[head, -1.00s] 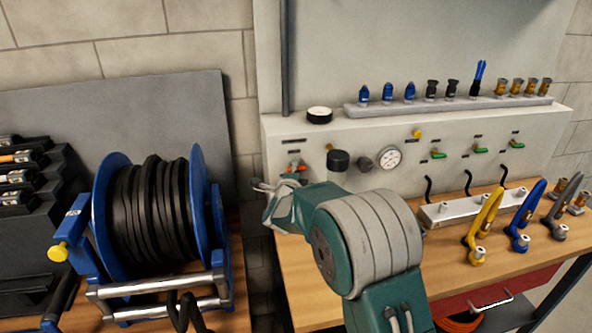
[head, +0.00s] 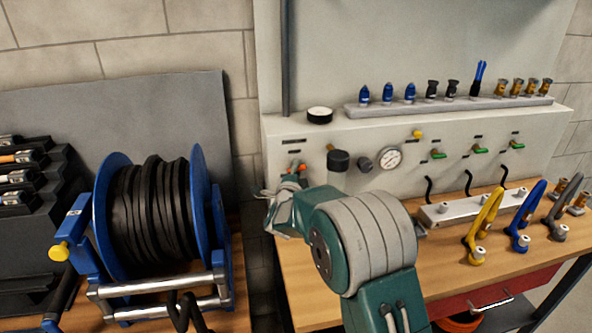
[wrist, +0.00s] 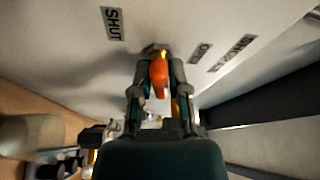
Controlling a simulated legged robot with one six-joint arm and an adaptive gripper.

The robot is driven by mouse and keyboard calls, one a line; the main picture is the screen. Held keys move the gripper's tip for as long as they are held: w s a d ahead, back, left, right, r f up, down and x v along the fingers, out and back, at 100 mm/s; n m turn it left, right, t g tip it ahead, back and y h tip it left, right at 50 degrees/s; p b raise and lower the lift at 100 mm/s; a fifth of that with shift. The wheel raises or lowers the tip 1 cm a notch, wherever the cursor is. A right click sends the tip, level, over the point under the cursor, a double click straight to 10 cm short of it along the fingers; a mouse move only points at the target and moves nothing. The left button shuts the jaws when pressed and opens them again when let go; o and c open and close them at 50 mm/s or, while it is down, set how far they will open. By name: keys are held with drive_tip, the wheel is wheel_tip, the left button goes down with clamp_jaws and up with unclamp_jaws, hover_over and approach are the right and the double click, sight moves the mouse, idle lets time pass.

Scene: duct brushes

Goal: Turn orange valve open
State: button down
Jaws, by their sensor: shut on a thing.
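The orange valve (wrist: 158,76) shows in the wrist view as an orange lever on the pale panel, between a SHUT label and a partly readable label starting with O. The lever runs from its pivot back toward my wrist. My gripper (wrist: 158,95) is shut on this lever, with one dark finger on each side. In the head view only small orange parts of the valve (head: 302,167) show at the panel's left end. My gripper (head: 284,184) is there just below them, partly hidden by my own wrist.
A gauge (head: 388,158), a black knob (head: 338,161) and several green valves (head: 480,148) sit along the panel to the right. A hose reel (head: 155,220) stands at the left. Yellow (head: 485,225), blue and grey curved tools stand on the bench (head: 300,290).

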drive_tip(key=n, duration=0.1)
drive_tip(key=n+t, duration=0.1)
drive_tip(key=n, duration=0.1)
drive_tip(key=n+y, duration=0.1)
drive_tip(key=n, duration=0.1)
drive_tip(key=shift+f+t, duration=0.3)
drive_tip(key=shift+f, duration=0.05)
drive_tip(key=n+y, duration=0.1)
drive_tip(key=n, duration=0.1)
drive_tip(key=n+t, duration=0.1)
drive_tip(key=n, duration=0.1)
drive_tip(key=shift+n+y, duration=0.4)
drive_tip(key=n+y, duration=0.1)
drive_tip(key=n, duration=0.1)
drive_tip(key=n+y, duration=0.1)
drive_tip(key=n, duration=0.2)
drive_tip(key=shift+t+y, duration=0.3)
drive_tip(key=shift+n+y, duration=1.4)
drive_tip(key=shift+n, duration=1.5)
drive_tip(key=c, duration=0.7)
unclamp_jaws()
drive_tip(key=shift+o, duration=0.2)
drive_tip(key=shift+r, duration=0.15)
